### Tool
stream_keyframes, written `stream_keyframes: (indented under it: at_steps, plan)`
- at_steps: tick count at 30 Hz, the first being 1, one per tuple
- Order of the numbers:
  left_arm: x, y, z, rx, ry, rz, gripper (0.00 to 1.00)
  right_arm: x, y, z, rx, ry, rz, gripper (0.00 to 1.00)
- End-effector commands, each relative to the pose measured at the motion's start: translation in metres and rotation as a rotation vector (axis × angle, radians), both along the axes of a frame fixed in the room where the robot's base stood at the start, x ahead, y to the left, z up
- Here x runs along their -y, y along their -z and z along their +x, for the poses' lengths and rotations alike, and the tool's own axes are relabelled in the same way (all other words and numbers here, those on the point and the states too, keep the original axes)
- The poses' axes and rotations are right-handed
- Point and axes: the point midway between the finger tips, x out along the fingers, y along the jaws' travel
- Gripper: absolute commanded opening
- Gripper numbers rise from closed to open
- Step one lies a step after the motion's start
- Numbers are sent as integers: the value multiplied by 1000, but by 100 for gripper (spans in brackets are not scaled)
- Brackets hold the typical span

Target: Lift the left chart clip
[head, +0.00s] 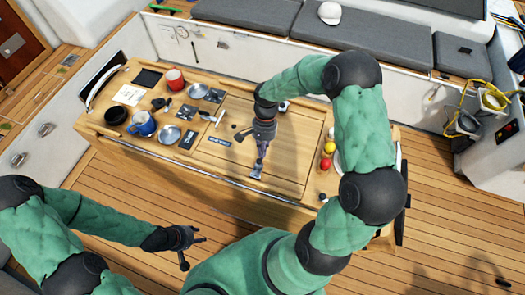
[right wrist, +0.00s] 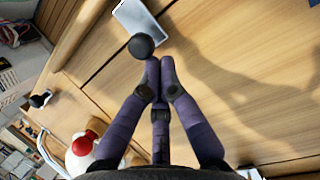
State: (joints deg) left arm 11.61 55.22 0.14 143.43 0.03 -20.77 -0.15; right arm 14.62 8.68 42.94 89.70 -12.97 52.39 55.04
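A small silver plate-like piece, which looks like a chart clip (head: 257,172), lies near the front edge of the table. In the right wrist view the silver plate (right wrist: 137,20) is just beyond my fingertips, with a dark ball (right wrist: 141,46) beside the tips. My right gripper (head: 262,157) points down at it. Its fingers (right wrist: 159,65) are close together, and I cannot tell whether they grip any part of the clip. My left gripper (head: 198,240) is open and empty, low over the deck in front of the table.
Red and yellow round items (head: 327,157) are at the right. The panel (head: 290,165) around my right gripper is mostly clear.

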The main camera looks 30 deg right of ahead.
Motion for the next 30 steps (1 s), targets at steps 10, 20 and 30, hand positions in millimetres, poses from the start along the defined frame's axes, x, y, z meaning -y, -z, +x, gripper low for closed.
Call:
stream_keyframes:
  at_steps: [10, 20, 30]
  plan:
    - [0, 0, 0, 0, 0, 0, 40, -6, -11, -5, 81, -3, -93, 0]
    - [0, 23, 0, 0, 0, 0, 40, -19, -23, -15, 177, -6, -199, 0]
    - [0, 73, 0, 0, 0, 0, 40, -33, -30, -26, 342, -7, -388, 0]
